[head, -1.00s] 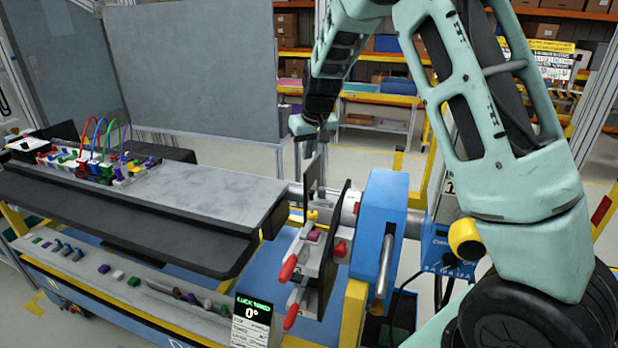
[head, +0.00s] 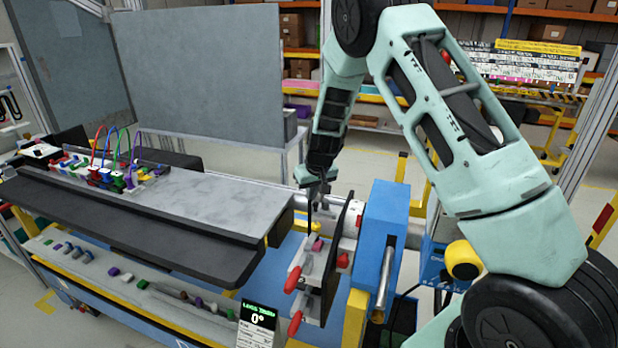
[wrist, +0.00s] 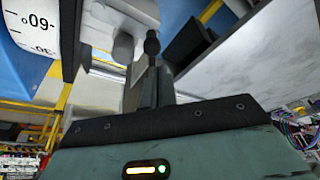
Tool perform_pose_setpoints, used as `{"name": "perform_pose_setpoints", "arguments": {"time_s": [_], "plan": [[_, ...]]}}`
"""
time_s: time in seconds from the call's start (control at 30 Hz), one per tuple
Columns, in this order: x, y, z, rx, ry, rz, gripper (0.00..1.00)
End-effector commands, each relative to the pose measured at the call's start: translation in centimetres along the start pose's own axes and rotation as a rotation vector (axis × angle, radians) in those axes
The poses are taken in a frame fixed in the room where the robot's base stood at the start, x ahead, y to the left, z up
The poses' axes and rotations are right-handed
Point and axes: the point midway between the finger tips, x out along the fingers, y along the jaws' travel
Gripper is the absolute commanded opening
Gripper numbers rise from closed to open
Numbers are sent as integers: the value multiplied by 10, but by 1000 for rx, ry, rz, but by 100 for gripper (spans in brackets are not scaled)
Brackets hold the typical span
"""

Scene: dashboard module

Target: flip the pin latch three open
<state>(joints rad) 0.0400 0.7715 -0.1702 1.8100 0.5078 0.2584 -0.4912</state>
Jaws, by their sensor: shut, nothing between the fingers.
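The module (head: 335,255) is a dark upright plate with light brackets, beside the blue housing. Red-tipped latch handles (head: 292,279) stick out on its left side, and a second red handle (head: 295,323) sits lower down. A magenta piece (head: 318,244) and another red part (head: 343,260) are also on it. I cannot tell which of these is pin latch three. My gripper (head: 310,226) points down at the module's upper left, fingers shut and empty. In the wrist view the closed fingers (wrist: 151,50) are in front of a grey cylindrical part; contact cannot be told.
The blue housing (head: 387,235) with a metal bar stands right of the module. A grey worktop (head: 215,195) lies left, with colored connectors and wires (head: 110,172) at its far end. A small display (head: 257,318) reads 0°. A white drum with number marks (wrist: 30,28) shows in the wrist view.

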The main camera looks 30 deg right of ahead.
Motion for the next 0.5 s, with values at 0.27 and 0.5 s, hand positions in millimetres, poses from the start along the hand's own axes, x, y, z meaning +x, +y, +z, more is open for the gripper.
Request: {"name": "perform_pose_setpoints", "arguments": {"time_s": [0.27, 0.5], "plan": [[-4, 0, 13, 0, -1, 0, 0], [-4, 0, 14, 0, -1, 0, 0]]}}
